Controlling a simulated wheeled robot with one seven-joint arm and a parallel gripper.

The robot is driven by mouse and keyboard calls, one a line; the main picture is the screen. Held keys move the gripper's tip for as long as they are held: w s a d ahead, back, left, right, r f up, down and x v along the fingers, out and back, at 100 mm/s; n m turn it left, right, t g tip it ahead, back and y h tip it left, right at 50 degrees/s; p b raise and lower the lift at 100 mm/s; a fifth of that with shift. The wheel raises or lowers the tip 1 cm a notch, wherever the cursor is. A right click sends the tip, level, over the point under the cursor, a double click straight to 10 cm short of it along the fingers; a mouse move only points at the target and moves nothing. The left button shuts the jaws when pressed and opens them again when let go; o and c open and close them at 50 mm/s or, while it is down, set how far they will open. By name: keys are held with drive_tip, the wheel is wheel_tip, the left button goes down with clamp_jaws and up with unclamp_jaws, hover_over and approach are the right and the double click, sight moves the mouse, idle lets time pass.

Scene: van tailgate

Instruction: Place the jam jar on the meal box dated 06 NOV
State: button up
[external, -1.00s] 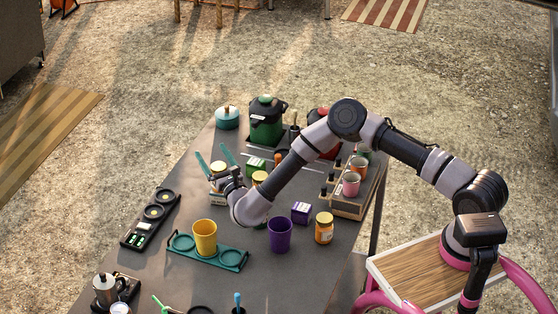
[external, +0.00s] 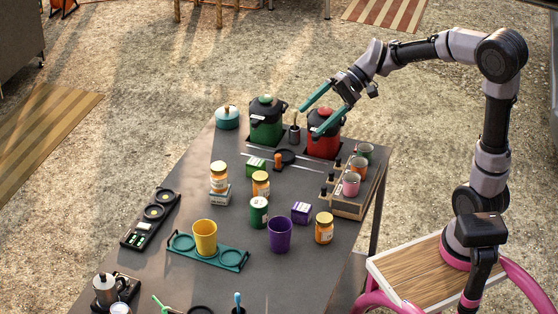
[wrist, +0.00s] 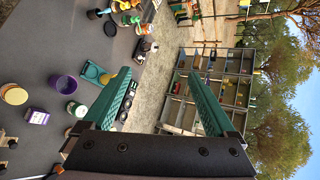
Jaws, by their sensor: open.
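A jam jar (external: 219,177) with orange contents and a gold lid stands upright on a small white-and-grey meal box (external: 220,195) in the external view. Another jar (external: 261,184) stands on the table just right of it, and a third jar (external: 324,229) is at the front right. A green box (external: 255,167) and a purple box (external: 302,212) also lie on the table. The dates on the boxes are too small to read. My gripper (external: 308,120) is open and empty, raised near the red cooker, well apart from the jars. Its teal fingers (wrist: 159,72) show in the wrist view.
A red cooker (external: 323,140) and a green cooker (external: 266,125) stand at the back. A wooden rack (external: 348,206) with cups is at the right edge. A purple cup (external: 279,234), green can (external: 258,212) and yellow cup (external: 205,238) stand nearer the front.

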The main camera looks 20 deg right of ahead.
drive_tip(key=s+d+f+m+t+h, duration=0.1)
drive_tip(key=s+d+t+h, duration=0.1)
drive_tip(key=d, duration=0.8)
drive_tip(key=s+d+m+t+h, duration=0.1)
drive_tip(key=d+t+h, duration=0.3)
drive_tip(key=d, duration=0.6)
drive_tip(key=s+d+f+m+t+h, duration=0.1)
drive_tip(key=s+d+t+h, duration=0.1)
drive_tip(key=d, duration=0.8)
drive_tip(key=shift+s+d+f+t+h, duration=0.2)
drive_tip(key=shift+s+f+t+h, duration=0.15)
drive_tip(key=shift+s+h, duration=0.55)
